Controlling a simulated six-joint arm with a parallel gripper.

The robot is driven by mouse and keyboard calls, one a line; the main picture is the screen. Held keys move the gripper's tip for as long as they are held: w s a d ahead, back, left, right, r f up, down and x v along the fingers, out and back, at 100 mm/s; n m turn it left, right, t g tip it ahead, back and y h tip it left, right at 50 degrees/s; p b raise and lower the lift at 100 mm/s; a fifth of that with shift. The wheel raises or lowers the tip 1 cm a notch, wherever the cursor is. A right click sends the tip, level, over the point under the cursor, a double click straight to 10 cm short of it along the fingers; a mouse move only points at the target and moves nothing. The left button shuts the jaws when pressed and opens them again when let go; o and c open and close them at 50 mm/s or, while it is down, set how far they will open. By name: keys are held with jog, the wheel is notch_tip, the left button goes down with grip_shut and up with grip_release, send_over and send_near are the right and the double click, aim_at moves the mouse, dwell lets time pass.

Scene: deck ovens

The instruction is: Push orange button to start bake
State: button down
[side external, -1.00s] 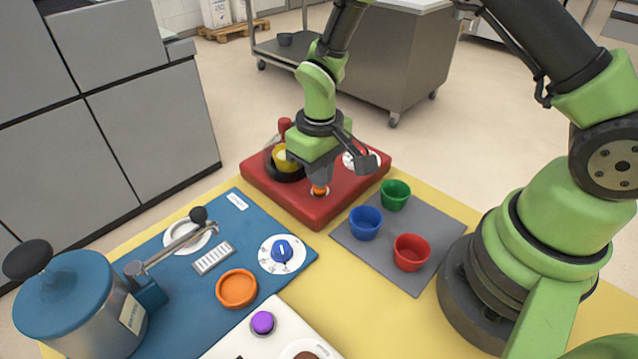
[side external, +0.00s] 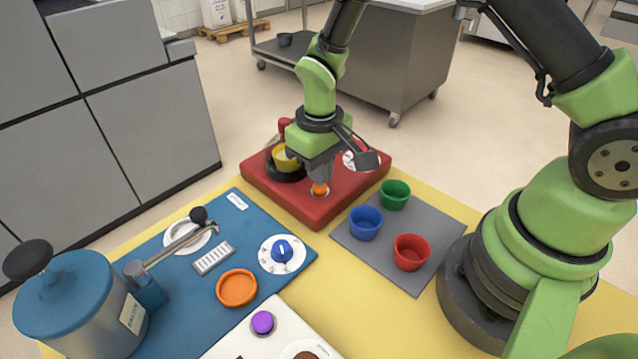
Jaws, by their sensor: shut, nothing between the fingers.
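The orange button (side external: 320,189) sits near the front of the red panel (side external: 295,209), in a light ring. My gripper (side external: 320,181) is shut and points down right over the button. Its fingertips look to be at the button's top, though I cannot tell whether they press it. The gripper body hides part of the red panel behind it.
A yellow cup (side external: 284,158) stands on a black round base on the red panel. Blue (side external: 365,224), green (side external: 395,195) and red (side external: 411,252) cups stand on a grey mat (side external: 400,278). A blue panel (side external: 160,262) with a metal pot (side external: 75,310) lies to the left.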

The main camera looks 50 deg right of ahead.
jog(key=shift+r, duration=2.7)
notch_tip(320, 180, up, 9)
jog(key=s+m+t, duration=0.1)
jog(key=s+t, duration=0.1)
jog(key=s, duration=0.1)
jog(key=s+d+r+m+t+y, duration=0.1)
jog(key=s+r+t, duration=0.4)
jog(key=s+r, duration=0.5)
jog(key=s+m+y, duration=0.1)
jog(key=s+m, duration=0.1)
jog(key=s, duration=0.2)
jog(key=shift+d+r, duration=0.15)
jog(key=shift+d, duration=0.25)
